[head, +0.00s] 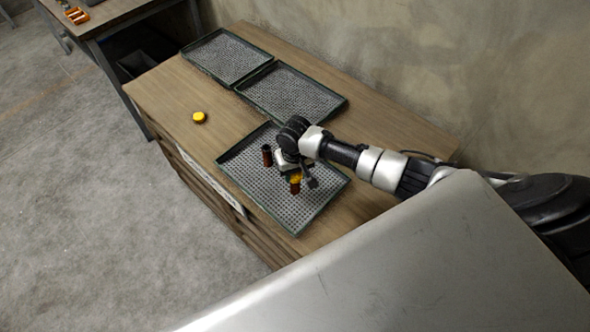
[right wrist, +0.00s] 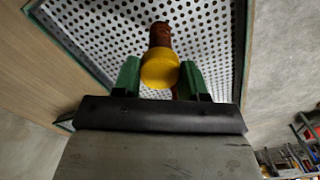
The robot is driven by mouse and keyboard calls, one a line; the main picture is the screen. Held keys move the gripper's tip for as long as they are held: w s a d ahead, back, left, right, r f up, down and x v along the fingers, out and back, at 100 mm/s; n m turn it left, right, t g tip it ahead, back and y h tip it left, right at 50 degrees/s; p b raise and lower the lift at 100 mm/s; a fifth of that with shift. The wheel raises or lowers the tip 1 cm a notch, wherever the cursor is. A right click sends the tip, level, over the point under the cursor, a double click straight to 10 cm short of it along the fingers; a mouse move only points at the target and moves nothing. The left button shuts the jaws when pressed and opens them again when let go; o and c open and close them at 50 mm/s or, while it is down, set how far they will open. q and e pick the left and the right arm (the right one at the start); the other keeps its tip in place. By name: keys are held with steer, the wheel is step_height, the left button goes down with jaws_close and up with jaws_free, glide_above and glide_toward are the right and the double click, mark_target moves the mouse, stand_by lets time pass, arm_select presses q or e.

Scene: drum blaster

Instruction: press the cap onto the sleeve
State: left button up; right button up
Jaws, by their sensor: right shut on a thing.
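My right gripper (head: 296,177) is over the near tray, its green fingers shut on a yellow cap (head: 295,179). A reddish-brown sleeve (head: 295,189) stands upright directly below this cap. In the right wrist view the cap (right wrist: 159,70) sits between the green fingers (right wrist: 160,78), in line with the end of the sleeve (right wrist: 160,34). I cannot tell whether the cap is fully seated. A second brown sleeve (head: 267,156) stands on the tray just left of the gripper. Another yellow cap (head: 199,118) lies on the wooden top. My left gripper is not in view.
The perforated near tray (head: 247,172) has a raised green rim. Two more trays, the far one (head: 226,58) and the middle one (head: 290,94), are empty. The wooden top (head: 165,90) is mostly clear at left. A wall (head: 400,60) stands behind.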

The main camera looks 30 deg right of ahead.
stand_by(0.3)
steer(key=o, duration=1.4)
steer(key=shift+o, duration=0.2)
step_height(320, 180, up, 5)
steer(key=p, duration=0.5)
steer(key=shift+p, duration=0.35)
steer(key=shift+f, duration=0.1)
